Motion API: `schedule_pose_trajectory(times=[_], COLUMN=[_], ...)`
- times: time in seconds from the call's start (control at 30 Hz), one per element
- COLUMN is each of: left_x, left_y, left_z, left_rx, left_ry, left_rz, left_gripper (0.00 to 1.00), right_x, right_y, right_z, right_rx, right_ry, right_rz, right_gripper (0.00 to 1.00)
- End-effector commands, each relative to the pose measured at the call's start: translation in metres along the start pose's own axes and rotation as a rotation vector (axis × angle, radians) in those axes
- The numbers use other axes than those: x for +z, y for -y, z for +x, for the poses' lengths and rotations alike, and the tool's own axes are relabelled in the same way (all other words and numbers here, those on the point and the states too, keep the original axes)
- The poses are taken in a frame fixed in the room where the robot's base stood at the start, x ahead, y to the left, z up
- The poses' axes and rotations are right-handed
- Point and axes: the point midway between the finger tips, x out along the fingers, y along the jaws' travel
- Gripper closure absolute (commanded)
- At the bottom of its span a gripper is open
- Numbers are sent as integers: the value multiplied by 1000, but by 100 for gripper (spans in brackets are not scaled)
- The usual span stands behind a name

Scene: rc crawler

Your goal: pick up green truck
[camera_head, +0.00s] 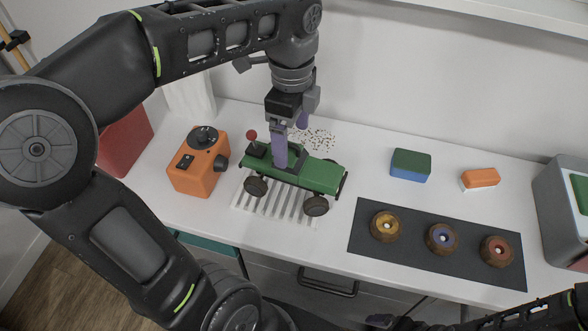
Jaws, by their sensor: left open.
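The green truck (322,175) stands on a white slatted rack (270,206) on the white table. It has dark wheels and a small red ball on a stick at its rear left. My left gripper (291,140) points down over the truck's rear half, with its purple fingers apart. The gripper is open; I cannot tell whether the fingers touch the truck.
An orange box with a black knob (197,165) stands left of the truck. A dark mat (376,261) with three coloured wheels lies to the right. A green and blue block (410,165) and an orange and white block (481,178) lie behind it. A grey bin (556,205) stands far right.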

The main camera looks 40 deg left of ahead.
Motion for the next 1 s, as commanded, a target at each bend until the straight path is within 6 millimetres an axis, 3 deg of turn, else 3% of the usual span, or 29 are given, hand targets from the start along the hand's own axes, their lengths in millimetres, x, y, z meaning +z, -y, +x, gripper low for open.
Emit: schedule_pose_trajectory(times=[0.33, 0.7, 1.0], left_x=[0, 0, -1], left_y=[0, 0, -1], left_z=[25, 30, 71], left_rx=[1, 2, 3], left_ry=[0, 1, 0], left_rz=[-1, 0, -1], left_gripper=[15, 15, 15], right_x=[0, 0, 0], right_y=[0, 0, 2], right_z=[0, -2, -7], right_rx=[0, 0, 1], right_ry=[0, 0, 1], right_rz=[0, 0, 1], right_gripper=[0, 0, 0])
